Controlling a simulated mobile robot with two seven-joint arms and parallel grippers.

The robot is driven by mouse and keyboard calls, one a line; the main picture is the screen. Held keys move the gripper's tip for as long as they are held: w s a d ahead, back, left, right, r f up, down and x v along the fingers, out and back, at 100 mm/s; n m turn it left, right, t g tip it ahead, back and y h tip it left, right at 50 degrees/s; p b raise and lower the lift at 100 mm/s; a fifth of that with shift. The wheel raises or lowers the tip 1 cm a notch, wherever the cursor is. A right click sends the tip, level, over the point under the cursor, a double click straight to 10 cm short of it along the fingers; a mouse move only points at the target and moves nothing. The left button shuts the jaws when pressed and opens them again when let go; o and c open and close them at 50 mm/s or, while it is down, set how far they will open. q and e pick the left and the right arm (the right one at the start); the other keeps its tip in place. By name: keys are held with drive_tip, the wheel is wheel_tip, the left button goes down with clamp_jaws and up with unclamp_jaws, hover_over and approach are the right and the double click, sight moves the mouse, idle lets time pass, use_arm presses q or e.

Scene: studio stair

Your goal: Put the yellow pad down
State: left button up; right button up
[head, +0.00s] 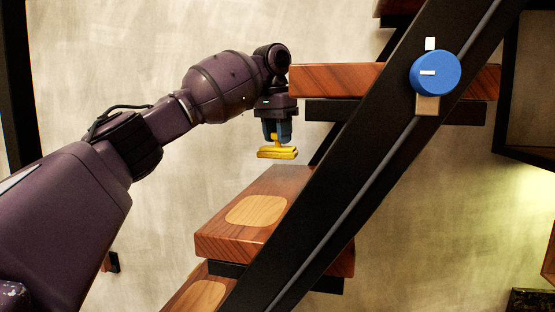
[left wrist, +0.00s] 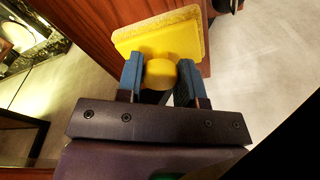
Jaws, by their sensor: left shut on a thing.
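The yellow pad (head: 277,153) is a flat block with a knob-like grip on top. My left gripper (head: 276,136) points down and is shut on that grip, holding the pad in the air above a wooden stair tread (head: 285,190). In the left wrist view the pad (left wrist: 160,32) and its round grip sit between the blue fingers of my left gripper (left wrist: 162,80). A pale oval patch (head: 256,210) lies on the tread, below and left of the pad. My right gripper is not in view.
A higher tread (head: 340,80) is right of my left wrist. A black diagonal stair beam (head: 370,150) crosses in front of the treads and carries a blue round knob (head: 436,73). A lower tread with another pale patch (head: 199,295) is at the bottom.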

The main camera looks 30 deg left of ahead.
sight(277, 147)
use_arm(q)
drive_tip(key=shift+f, duration=2.95)
drive_tip(key=o, duration=0.9)
drive_tip(key=shift+f, duration=0.1)
drive_tip(key=r, duration=0.4)
drive_tip(key=s+r, duration=0.1)
drive_tip(key=r, duration=0.7)
drive_tip(key=shift+s+a+r, duration=0.1)
drive_tip(key=shift+s+a, duration=0.1)
drive_tip(key=shift+s, duration=0.05)
